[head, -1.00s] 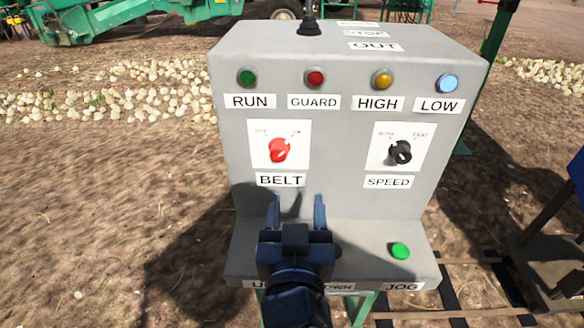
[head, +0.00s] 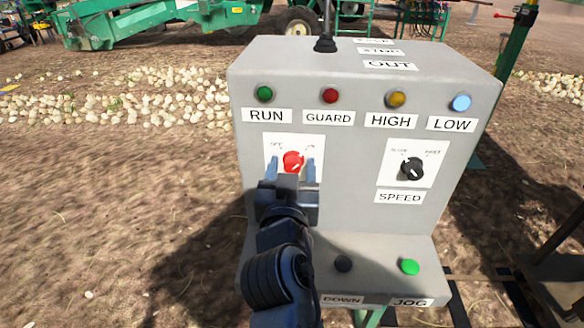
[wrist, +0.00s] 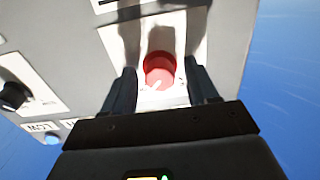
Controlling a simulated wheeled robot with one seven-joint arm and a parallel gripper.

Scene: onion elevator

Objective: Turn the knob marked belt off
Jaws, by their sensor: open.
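The red belt knob (head: 293,162) sits on a white plate (head: 318,143) on the grey control box, with small markings to its upper left and upper right. The BELT label is hidden behind my gripper. My gripper (head: 292,172) is open in front of the knob, with one finger on each side of it. In the wrist view the red knob (wrist: 160,72) lies between the two open fingers (wrist: 162,88), with a gap on both sides. Its white pointer mark shows low on its face. I cannot tell whether either finger touches it.
The black SPEED knob (head: 412,168) is to the right on the grey box (head: 350,215). RUN, GUARD, HIGH and LOW lamps run above, with the blue LOW lamp (head: 460,103) bright. A green JOG button (head: 410,267) and a dark button (head: 343,264) are on the lower ledge.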

